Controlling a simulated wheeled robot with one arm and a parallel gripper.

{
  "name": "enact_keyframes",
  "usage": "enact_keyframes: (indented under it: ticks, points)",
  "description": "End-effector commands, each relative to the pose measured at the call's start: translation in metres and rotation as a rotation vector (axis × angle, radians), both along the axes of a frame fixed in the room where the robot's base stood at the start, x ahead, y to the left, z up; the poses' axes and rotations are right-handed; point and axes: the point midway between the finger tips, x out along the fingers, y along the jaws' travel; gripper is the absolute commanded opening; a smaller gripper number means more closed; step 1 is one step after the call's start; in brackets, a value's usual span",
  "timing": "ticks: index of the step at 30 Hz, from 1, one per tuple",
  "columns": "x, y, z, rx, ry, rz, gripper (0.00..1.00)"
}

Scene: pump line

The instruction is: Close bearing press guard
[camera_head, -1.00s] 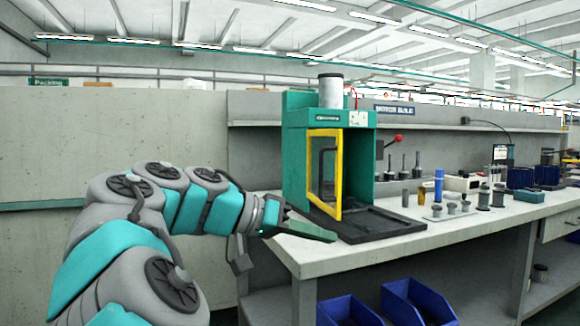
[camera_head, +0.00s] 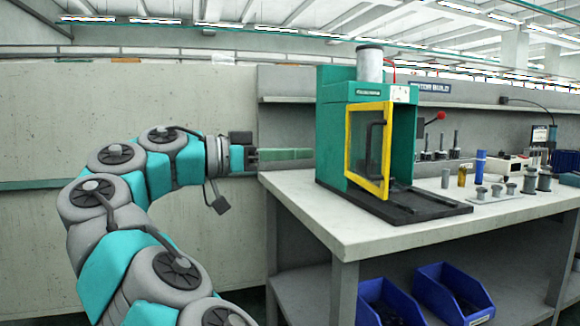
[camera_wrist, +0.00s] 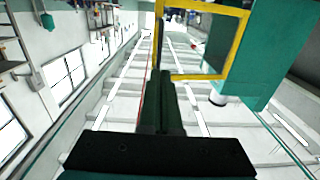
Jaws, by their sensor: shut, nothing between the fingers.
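The bearing press (camera_head: 403,150) is a green cabinet with a grey cylinder on top, standing on the bench. Its guard (camera_head: 350,140) is a clear panel in a yellow frame with a dark handle. The guard stands swung open at an angle, with the press's front opening to its right. My gripper (camera_head: 312,154) is shut and empty, pointing right, to the left of the press. It looks apart from the guard. In the wrist view the shut fingers (camera_wrist: 160,85) reach up toward the yellow guard frame (camera_wrist: 203,76), with the green press (camera_wrist: 260,50) to the right.
A dark base tray (camera_head: 440,208) lies in front of the press on the pale bench (camera_head: 350,228). Small metal parts and a blue cylinder (camera_head: 480,167) stand to the right. Blue bins (camera_head: 455,295) sit below. The space left of the bench is open.

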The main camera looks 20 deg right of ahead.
Motion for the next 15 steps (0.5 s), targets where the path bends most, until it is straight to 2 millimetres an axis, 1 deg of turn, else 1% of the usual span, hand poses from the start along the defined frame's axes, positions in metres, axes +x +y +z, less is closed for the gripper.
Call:
enact_keyframes:
  ticks: [1, 3, 5, 9, 15]
  points:
    - [-0.001, -0.013, -0.006, 0.002, -0.003, -0.008, 0.00]
    - [-0.001, -0.027, -0.007, 0.003, -0.001, -0.009, 0.00]
    - [0.001, -0.036, -0.002, 0.001, 0.002, -0.007, 0.00]
    - [0.002, -0.062, -0.003, 0.004, 0.003, -0.007, 0.00]
    - [0.004, -0.094, -0.003, 0.004, 0.003, -0.005, 0.00]
